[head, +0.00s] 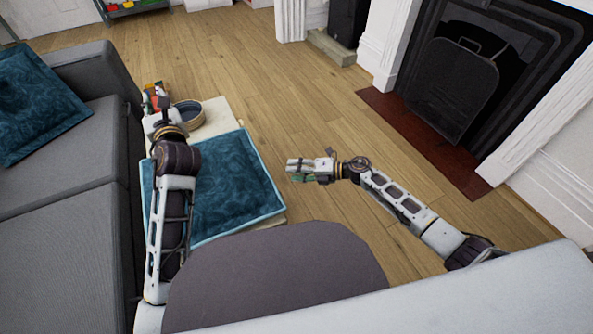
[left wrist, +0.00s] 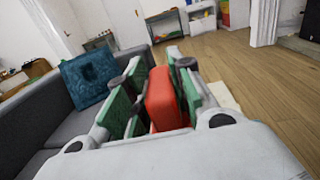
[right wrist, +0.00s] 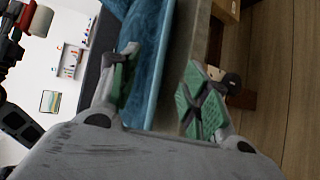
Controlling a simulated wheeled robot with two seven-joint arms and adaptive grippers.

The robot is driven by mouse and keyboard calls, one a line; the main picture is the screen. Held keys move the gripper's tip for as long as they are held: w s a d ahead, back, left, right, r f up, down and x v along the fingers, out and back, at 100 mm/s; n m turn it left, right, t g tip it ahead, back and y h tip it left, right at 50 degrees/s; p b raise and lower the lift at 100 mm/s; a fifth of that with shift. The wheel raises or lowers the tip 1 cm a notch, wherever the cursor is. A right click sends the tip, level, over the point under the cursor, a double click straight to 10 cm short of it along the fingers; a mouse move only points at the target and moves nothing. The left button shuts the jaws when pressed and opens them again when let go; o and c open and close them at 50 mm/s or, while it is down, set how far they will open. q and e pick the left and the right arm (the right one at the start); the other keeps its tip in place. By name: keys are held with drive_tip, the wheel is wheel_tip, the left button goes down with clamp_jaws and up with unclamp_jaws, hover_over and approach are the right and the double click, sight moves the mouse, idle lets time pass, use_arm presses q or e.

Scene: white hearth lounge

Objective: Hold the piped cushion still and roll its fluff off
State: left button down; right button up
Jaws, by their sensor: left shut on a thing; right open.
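The teal piped cushion (head: 222,190), with a pale blue edge, lies flat on a low pale table (head: 222,116). No fluff can be made out on it at this size. My left gripper (head: 158,98) is beyond the cushion's far left corner, shut on a red block-like thing (left wrist: 162,98); whether this is a roller's handle I cannot tell. My right gripper (head: 296,168) is open and empty, right of the cushion and apart from it. In the right wrist view the cushion's edge (right wrist: 150,65) shows beyond the gap between my open fingers (right wrist: 160,92).
A grey sofa (head: 60,205) with another teal cushion (head: 38,103) borders the left. Wooden floor (head: 315,95) is clear toward the fireplace.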

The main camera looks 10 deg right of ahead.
drive_tip(key=shift+a, duration=0.1)
drive_tip(key=x, duration=1.1)
drive_tip(key=shift+w+a+f, duration=0.15)
drive_tip(key=shift+w+a, duration=0.1)
drive_tip(key=shift+a, duration=0.05)
idle(0.4)
clamp_jaws()
